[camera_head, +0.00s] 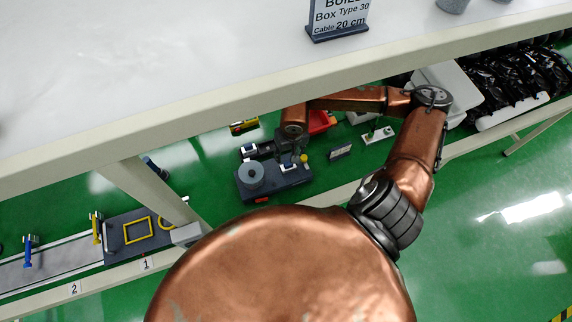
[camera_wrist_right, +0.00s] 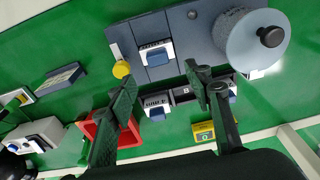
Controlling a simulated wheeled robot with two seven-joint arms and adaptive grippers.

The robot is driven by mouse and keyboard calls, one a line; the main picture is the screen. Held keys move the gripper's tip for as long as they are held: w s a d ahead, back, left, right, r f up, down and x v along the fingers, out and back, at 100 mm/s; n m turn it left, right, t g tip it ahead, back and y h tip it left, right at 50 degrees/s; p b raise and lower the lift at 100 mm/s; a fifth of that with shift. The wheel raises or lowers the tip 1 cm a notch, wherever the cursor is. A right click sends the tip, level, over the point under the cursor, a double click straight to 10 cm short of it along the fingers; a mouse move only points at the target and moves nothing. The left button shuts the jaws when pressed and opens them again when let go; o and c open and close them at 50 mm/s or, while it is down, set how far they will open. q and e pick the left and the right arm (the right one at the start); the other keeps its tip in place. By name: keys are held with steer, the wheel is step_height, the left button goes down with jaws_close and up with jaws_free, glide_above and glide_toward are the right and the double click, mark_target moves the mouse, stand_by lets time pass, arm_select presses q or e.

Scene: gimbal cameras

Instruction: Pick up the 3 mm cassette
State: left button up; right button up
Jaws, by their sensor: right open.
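My right gripper (camera_wrist_right: 161,74) is open and empty. It also shows small in the head view (camera_head: 291,153), above a dark blue-grey station. In the wrist view, one white-and-blue cassette (camera_wrist_right: 155,53) sits in the station's plate, just beyond the fingertips. A second cassette (camera_wrist_right: 156,107) lies between the two fingers in the picture, in a dark holder beside the plate. A third (camera_wrist_right: 229,86) is partly hidden behind the right-hand finger. The labels are too small to read, so I cannot tell which is the 3 mm one. My left gripper is not in view.
The station (camera_wrist_right: 124,36) carries a grey reel (camera_wrist_right: 253,36) with a black knob and a yellow button (camera_wrist_right: 121,69). A red bin (camera_wrist_right: 100,128) and a yellow box (camera_wrist_right: 203,131) are nearby. A white table (camera_head: 200,60) crosses the head view.

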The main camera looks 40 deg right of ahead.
mark_target(288, 163)
steer(key=shift+w+d+f, duration=0.1)
steer(key=shift+d+f, duration=0.15)
steer(key=shift+f, duration=0.15)
steer(key=f, duration=0.2)
steer(key=f+p, duration=0.1)
steer(key=f, duration=0.3)
steer(key=shift+w+f+p, duration=0.25)
steer(key=shift+f+p, duration=0.05)
steer(key=shift+f, duration=0.1)
jaws_close()
